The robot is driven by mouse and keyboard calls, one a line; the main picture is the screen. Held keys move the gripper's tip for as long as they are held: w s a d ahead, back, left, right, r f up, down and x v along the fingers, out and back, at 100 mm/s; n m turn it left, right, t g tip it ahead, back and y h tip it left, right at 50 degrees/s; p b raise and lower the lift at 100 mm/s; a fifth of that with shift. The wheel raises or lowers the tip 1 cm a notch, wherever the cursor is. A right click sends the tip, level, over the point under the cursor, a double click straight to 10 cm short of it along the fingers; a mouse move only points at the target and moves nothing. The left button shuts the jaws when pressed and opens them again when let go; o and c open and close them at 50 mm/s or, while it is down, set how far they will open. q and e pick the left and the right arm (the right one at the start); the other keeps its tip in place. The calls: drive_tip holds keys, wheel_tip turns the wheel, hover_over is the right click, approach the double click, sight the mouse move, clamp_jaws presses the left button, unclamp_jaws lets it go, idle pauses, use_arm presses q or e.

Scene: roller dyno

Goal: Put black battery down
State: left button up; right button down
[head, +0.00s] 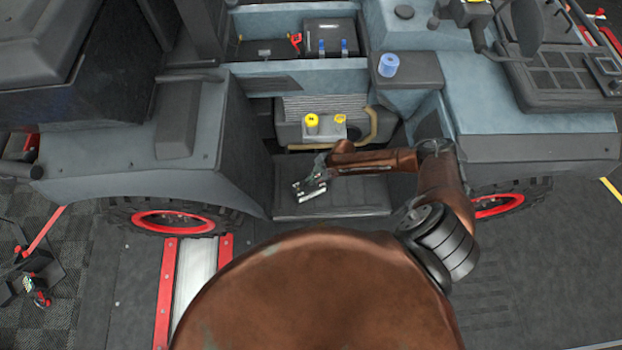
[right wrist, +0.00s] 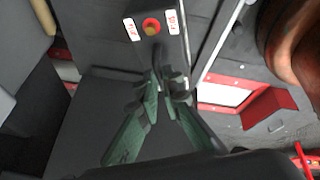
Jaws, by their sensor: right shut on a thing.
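My right gripper (head: 314,187) reaches in from the right in the head view, above the dark step (head: 365,197) at the front of the vehicle. In the right wrist view its green fingers (right wrist: 165,82) are shut, tips close together. My left gripper is not in view.
Behind the step stands a ribbed grey unit (head: 325,104) with yellow caps. A bay behind it holds a black box (head: 330,30) and blue-topped posts. A blue roll (head: 388,65) stands on a ledge at right. Walls bound the step on both sides.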

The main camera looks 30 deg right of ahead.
drive_tip(key=shift+w+f, duration=0.15)
drive_tip(key=shift+f, duration=0.1)
drive_tip(key=shift+f, duration=0.25)
drive_tip(key=c, duration=2.1)
unclamp_jaws()
drive_tip(key=shift+r, duration=0.2)
drive_tip(key=shift+d+r, duration=0.15)
drive_tip(key=shift+r, duration=0.15)
drive_tip(key=p+v, duration=0.2)
drive_tip(key=v, duration=0.9)
drive_tip(key=shift+s+r, duration=0.2)
drive_tip(key=shift+s, duration=0.1)
